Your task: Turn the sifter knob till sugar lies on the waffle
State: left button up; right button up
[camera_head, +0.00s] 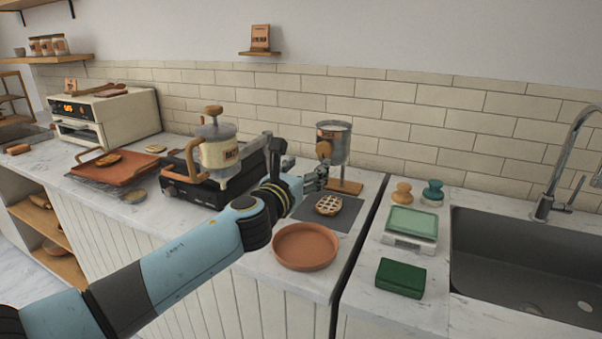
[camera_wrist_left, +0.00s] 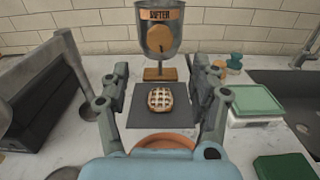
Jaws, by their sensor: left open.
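The sifter (camera_head: 335,140) is a grey metal hopper on a stand with a wooden base, at the back of the counter. Its round orange knob (camera_wrist_left: 160,39) faces me in the left wrist view, and the knob also shows in the head view (camera_head: 323,149). The waffle (camera_wrist_left: 160,98) lies on a dark mat (camera_wrist_left: 144,119) in front of the sifter base; white patches show in its grid. My left gripper (camera_head: 318,178) is open and empty, just in front of the sifter and below the knob, apart from it. My right gripper is not in view.
A terracotta plate (camera_head: 305,247) stands at the counter's front edge. A black stove (camera_head: 190,192) with a glass jar (camera_head: 217,152) is to the left. A scale (camera_head: 409,226), a green box (camera_head: 401,277) and the sink (camera_head: 520,260) are to the right.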

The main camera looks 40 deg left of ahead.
pick_arm(q)
jog(key=v, duration=0.2)
jog(key=shift+s+d, duration=0.15)
jog(key=shift+s, duration=0.15)
dwell(0.3)
